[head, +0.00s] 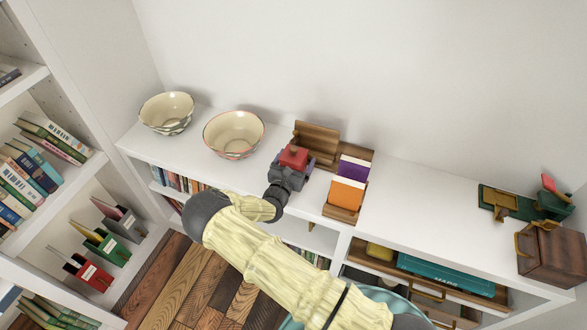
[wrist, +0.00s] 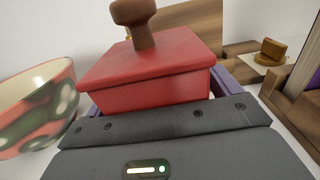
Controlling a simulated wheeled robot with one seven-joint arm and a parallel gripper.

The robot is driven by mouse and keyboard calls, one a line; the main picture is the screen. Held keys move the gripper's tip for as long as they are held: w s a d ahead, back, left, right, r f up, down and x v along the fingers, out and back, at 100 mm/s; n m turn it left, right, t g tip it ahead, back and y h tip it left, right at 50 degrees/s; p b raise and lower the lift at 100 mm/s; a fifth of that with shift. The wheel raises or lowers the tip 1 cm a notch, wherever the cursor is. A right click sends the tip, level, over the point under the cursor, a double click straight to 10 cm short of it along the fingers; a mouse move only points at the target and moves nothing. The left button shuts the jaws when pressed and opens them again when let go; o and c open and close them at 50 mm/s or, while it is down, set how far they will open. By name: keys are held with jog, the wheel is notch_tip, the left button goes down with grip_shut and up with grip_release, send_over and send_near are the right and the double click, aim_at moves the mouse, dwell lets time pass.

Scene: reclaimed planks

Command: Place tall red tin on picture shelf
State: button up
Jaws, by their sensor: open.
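The red tin (head: 294,156) stands on the white counter. In the wrist view the red tin (wrist: 150,72) has a square flared lid with a brown knob and fills the upper middle. My gripper (head: 291,170) is open at the tin, with its fingers on either side of it; whether they touch it cannot be told. The lower part of the tin is hidden by the gripper. A brown wooden piece with an upright back board (head: 317,135), which looks like the picture shelf, stands just behind and right of the tin.
Two bowls, one patterned (head: 166,112) and one red-rimmed (head: 233,133), stand left of the tin. A wooden holder with orange and purple books (head: 348,187) is close on the right. The counter (head: 430,200) further right is clear up to green and brown items.

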jog(key=c, duration=1.6)
jog(key=shift+r, duration=0.1)
jog(key=shift+c, duration=0.7)
jog(key=shift+r, duration=5)
